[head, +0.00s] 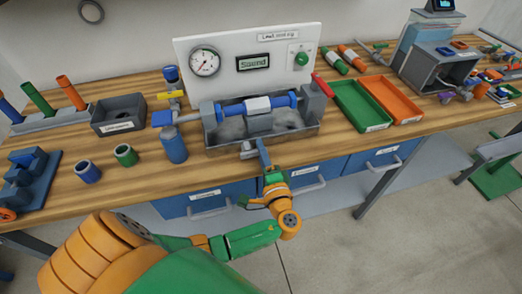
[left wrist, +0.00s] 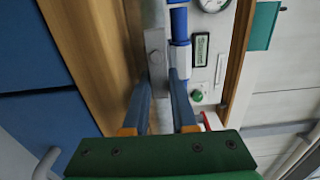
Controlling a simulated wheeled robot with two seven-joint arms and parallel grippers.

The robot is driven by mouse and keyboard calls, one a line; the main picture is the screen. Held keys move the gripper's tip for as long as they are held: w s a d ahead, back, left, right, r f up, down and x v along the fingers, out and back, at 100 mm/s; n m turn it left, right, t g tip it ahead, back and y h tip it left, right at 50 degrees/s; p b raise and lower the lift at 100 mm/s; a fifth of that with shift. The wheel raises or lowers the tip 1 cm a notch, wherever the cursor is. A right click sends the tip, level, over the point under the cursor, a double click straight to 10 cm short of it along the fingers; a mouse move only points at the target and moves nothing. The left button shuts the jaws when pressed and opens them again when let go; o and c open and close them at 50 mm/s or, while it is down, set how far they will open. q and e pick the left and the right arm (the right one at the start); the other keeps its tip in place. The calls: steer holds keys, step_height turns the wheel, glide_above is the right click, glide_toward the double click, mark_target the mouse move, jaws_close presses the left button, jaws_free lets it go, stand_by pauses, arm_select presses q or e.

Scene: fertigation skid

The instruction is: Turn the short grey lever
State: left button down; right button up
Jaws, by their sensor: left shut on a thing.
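The short grey lever (head: 247,152) sticks out at the front of the grey tray that holds the blue pipe. My left gripper (head: 263,152) reaches it from the front, at the table's edge. In the left wrist view, a grey lever part (left wrist: 156,60) lies at the tips of my blue fingers (left wrist: 163,95). The left gripper is shut on the lever; the fingertips partly hide the grip. My right gripper is in neither view.
A red lever (head: 323,86) stands at the right end of the blue pipe (head: 270,104). A gauge panel (head: 245,42) stands behind. A blue cylinder (head: 174,149) is left of the tray. Green (head: 347,117) and orange (head: 402,111) trays are on the right.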

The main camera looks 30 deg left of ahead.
arm_select(q)
steer(key=shift+f, duration=0.1)
steer(key=c, duration=0.7)
jaws_free()
